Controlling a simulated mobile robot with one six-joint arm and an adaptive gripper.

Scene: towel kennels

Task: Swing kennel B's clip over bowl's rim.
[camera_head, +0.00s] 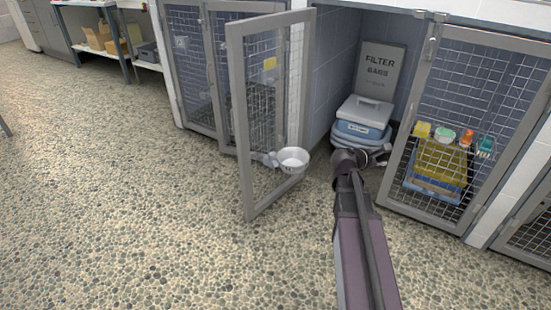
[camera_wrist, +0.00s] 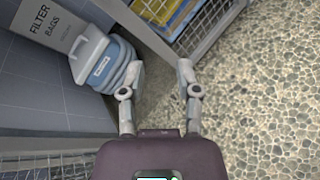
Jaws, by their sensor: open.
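A pale metal bowl (camera_head: 293,159) sits low against the open mesh door (camera_head: 242,115) in the head view. A small grey piece, perhaps the clip (camera_head: 268,158), is at the bowl's left side; it is too small to tell whether it lies over the rim. No letter B is readable. My gripper (camera_head: 383,153) is to the right of the bowl, apart from it, in front of the open kennel. In the wrist view my gripper (camera_wrist: 161,72) has its two fingers spread, with nothing between them. The bowl and clip do not show in that view.
Stacked blue and white tubs (camera_head: 362,118) and a "FILTER BAGS" box (camera_head: 380,70) stand in the open kennel. A second mesh door (camera_head: 470,110) at the right has a yellow box (camera_head: 440,158) behind it. The pebbled floor (camera_head: 130,200) is clear at the left.

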